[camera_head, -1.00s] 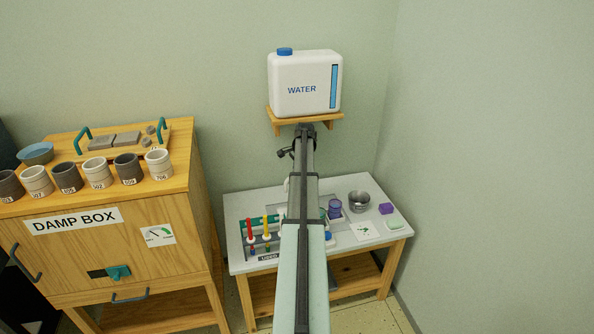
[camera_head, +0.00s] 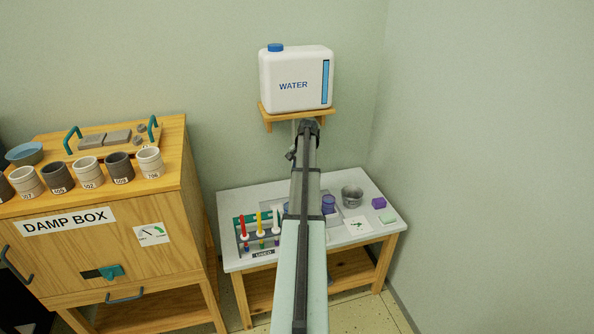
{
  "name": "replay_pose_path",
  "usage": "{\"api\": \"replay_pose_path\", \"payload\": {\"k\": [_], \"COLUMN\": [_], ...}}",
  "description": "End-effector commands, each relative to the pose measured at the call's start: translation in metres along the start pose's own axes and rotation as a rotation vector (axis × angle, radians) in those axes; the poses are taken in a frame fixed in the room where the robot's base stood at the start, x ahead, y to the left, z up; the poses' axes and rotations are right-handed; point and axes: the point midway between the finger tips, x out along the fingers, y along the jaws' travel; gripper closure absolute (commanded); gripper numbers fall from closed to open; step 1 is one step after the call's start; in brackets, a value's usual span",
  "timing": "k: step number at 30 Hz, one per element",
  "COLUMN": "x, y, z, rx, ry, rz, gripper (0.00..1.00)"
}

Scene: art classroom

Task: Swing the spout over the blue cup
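A white water tank (camera_head: 297,80) with a blue cap stands on a small wooden wall shelf (camera_head: 298,114) above the table. A thin pale pipe (camera_head: 293,128) shows just under the shelf, left of my arm. The spout's outlet is hidden or too small to make out. A blue-purple cup (camera_head: 328,204) stands on the table just right of my arm, below the tank. My arm reaches forward to just below the shelf. A small dark part sticks out left of its far end; I cannot tell whether it belongs to my gripper. The fingers do not show clearly.
The table (camera_head: 230,218) holds a rack with coloured tools (camera_head: 258,229), a metal bowl (camera_head: 352,195), a purple block (camera_head: 379,202) and a pale green piece (camera_head: 388,217). A wooden damp box (camera_head: 170,200) with several pots stands left. A wall closes the right side.

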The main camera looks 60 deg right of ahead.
Motion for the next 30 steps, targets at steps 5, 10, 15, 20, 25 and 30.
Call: {"api": "replay_pose_path", "payload": {"k": [5,10,15,20,25,30], "x": [0.0,0.0,0.0,0.0,-0.001,-0.011], "y": [0.0,0.0,0.0,0.0,0.0,0.0], "z": [0.0,0.0,0.0,0.0,0.0,0.0], "rx": [-0.002,-0.001,0.0,0.0,0.0,0.0], "ry": [0.0,0.0,0.0,0.0,0.0,0.002], "rz": [-0.001,-0.001,-0.001,0.0,0.0,-0.001], "gripper": [1.0,0.83,0.66,0.58,0.58,0.58]}}
